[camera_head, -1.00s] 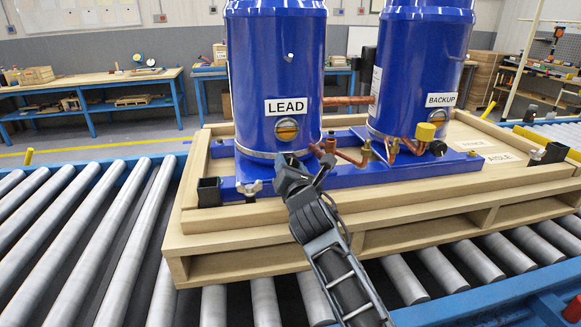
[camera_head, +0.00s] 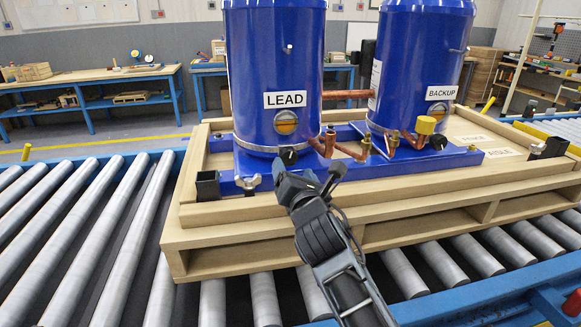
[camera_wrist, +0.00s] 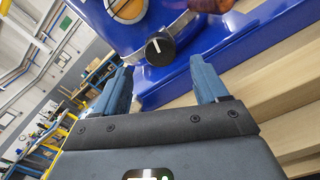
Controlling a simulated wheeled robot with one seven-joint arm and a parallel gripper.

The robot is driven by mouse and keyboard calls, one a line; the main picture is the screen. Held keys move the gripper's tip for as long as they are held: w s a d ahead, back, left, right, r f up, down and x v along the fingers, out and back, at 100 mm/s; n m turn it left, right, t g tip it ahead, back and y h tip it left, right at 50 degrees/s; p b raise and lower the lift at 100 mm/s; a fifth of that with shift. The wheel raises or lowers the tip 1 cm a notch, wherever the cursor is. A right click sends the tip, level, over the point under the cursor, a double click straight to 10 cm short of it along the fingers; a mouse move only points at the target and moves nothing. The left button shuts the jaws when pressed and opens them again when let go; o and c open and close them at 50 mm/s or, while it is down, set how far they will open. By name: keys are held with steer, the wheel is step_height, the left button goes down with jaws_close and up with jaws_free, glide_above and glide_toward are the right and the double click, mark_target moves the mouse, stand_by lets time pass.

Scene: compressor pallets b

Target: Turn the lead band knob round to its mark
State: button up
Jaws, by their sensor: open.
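The LEAD compressor (camera_head: 278,62) is a tall blue cylinder with a metal band round its foot. Its band knob (camera_head: 289,156) is small, round and black, at the front of the band. In the wrist view the knob (camera_wrist: 160,49) shows a white pointer line, tilted a little from upright in the picture. I cannot make out a separate mark on the band. My gripper (camera_wrist: 159,72) is open, its two blue-grey fingers spread wide and empty. The knob appears between and beyond the fingertips, apart from them. In the head view my gripper (camera_head: 281,168) is just below the knob.
Copper pipes (camera_head: 326,143) stand right of the knob. A silver clamp knob (camera_head: 248,183) and a black corner bracket (camera_head: 208,186) are to its left. The BACKUP compressor (camera_head: 418,70) stands to the right. The wooden pallet (camera_head: 240,212) rests on rollers (camera_head: 130,235).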

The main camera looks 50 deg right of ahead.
mark_target(288, 158)
steer(key=shift+v, duration=1)
steer(key=m+b, duration=0.1)
steer(key=m, duration=0.4)
steer(key=shift+w+d+b, duration=0.1)
steer(key=shift+w+b, duration=0.1)
steer(key=shift+b, duration=0.15)
steer(key=m+b, duration=0.1)
steer(key=m, duration=0.3)
steer(key=shift+w, duration=0.1)
steer(key=m+b, duration=0.1)
steer(key=m, duration=0.3)
steer(key=shift+w+d, duration=0.1)
steer(key=m, duration=0.2)
steer(key=m+b, duration=0.1)
steer(key=m, duration=0.2)
steer(key=shift+w+r+m, duration=0.1)
steer(key=shift+r+m, duration=0.1)
steer(key=shift+m, duration=0.1)
steer(key=shift+w+d+r, duration=0.1)
steer(key=shift+w+d, duration=0.15)
steer(key=shift+w, duration=0.05)
steer(key=p+x, duration=0.1)
steer(key=x, duration=0.6)
